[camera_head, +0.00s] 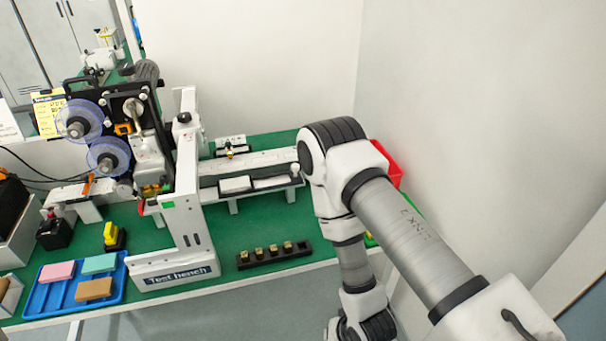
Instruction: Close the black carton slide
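A long white conveyor or rail (255,161) runs to the right from the machine on the green bench. Along its front is a dark-edged channel with white flat pieces (236,185) in it, perhaps the black carton slide. I cannot tell for sure, nor whether it is open or shut. Its right end is beside my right arm, which covers what lies behind it. My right arm comes in from the right, bends, and drops to the bottom edge; its gripper is out of view. My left arm and gripper are not in view.
The labelling machine (186,190) with two clear reels stands left of the rail. A black rack (274,256) with several brass pieces lies near the front edge. A blue tray (66,311) with coloured blocks is at left. A red bin (388,165) is partly behind my arm.

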